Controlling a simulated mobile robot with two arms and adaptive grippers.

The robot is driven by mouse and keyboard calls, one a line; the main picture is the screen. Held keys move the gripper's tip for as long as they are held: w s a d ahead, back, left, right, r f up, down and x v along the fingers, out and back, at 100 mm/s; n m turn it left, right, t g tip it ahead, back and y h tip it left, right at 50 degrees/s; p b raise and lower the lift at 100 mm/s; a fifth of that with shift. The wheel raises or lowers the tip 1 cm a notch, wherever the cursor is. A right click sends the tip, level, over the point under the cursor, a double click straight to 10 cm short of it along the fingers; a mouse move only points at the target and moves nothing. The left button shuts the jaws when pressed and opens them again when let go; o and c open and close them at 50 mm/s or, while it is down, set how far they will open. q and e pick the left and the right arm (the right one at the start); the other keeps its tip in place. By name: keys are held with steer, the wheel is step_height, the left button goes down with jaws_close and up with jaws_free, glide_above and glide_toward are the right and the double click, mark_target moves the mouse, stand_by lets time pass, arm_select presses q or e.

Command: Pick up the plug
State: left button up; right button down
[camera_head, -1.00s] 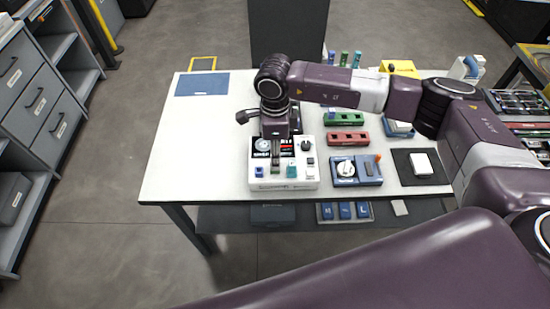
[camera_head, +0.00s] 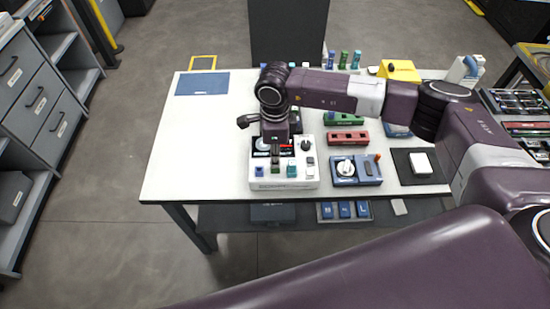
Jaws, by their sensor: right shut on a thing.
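My right gripper (camera_head: 275,154) points down over the white splicing unit (camera_head: 284,185) on the table. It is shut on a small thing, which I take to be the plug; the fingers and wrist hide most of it. Small coloured pieces stand along the unit's front: a blue one (camera_head: 259,171), a green one just below the fingers, and a teal one (camera_head: 292,170). I cannot tell whether the green piece touches the fingers. My left gripper is out of view.
A blue device with a white dial (camera_head: 346,167) stands right of the unit. Behind it are a red block (camera_head: 347,138) and a green block (camera_head: 349,119). A dark mat (camera_head: 401,158) lies at right. The table's left side is clear apart from a blue mat (camera_head: 202,83).

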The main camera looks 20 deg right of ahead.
step_height(320, 180, up, 20)
steer(key=b, duration=0.5)
steer(key=c, duration=2.4)
jaws_free()
jaws_close()
